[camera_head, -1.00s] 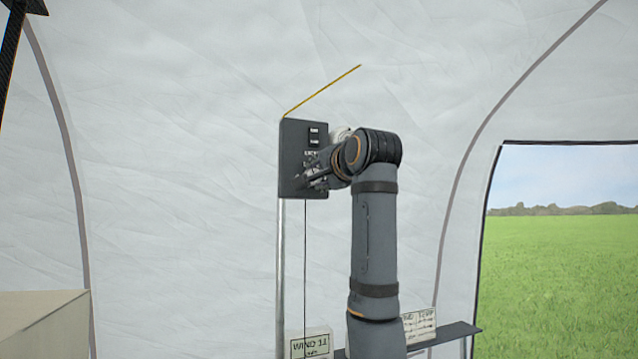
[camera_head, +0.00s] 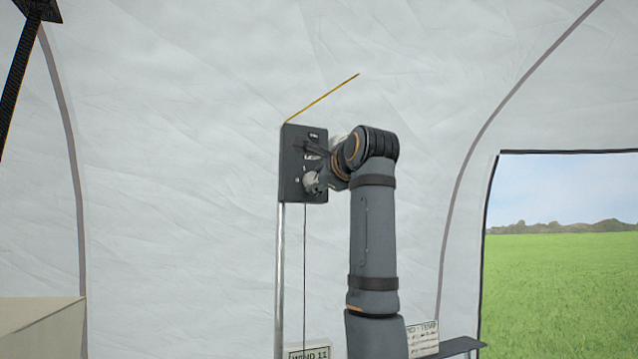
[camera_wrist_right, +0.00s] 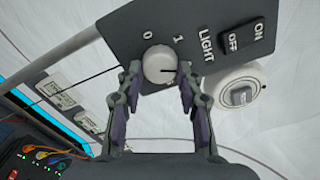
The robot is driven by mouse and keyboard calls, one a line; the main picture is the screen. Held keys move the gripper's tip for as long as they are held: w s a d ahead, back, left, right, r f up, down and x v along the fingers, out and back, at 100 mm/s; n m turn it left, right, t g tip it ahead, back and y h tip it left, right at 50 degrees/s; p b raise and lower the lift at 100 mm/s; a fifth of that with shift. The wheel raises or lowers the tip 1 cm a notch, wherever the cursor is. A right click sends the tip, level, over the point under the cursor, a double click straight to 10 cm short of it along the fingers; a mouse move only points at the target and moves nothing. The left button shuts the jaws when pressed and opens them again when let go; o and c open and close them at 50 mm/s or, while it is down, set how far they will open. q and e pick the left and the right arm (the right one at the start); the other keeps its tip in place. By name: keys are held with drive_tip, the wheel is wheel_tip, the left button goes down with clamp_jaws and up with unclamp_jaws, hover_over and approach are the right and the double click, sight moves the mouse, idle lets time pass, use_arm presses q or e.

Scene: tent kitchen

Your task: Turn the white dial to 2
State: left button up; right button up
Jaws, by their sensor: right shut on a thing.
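The white round dial (camera_wrist_right: 158,65) sits on a dark panel (camera_wrist_right: 128,32), which also shows in the head view (camera_head: 290,165). A black mark on the dial points right in the wrist view, past the printed 1 and toward the right-hand finger. The labels 0 and 1 show; I see no 2. My right gripper (camera_wrist_right: 159,76) has one finger on each side of the dial and is shut on it. In the head view, the gripper (camera_head: 312,167) is at the panel's lower half, with the pale dial (camera_head: 311,181) partly covered. My left gripper is not in view.
A black OFF/ON light switch (camera_wrist_right: 244,34) and a white round fitting (camera_wrist_right: 238,92) are close beside the dial. A metal pole (camera_head: 280,270) carries the panel, and a thin cord hangs below. A dark shelf (camera_head: 462,345) is at lower right, a beige box (camera_head: 40,325) at lower left.

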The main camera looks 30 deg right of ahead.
drive_tip(key=shift+m, duration=0.6)
drive_tip(key=o, duration=1.2)
drive_tip(key=shift+c, duration=0.2)
drive_tip(key=v, duration=1.2)
drive_tip(key=shift+f, duration=0.1)
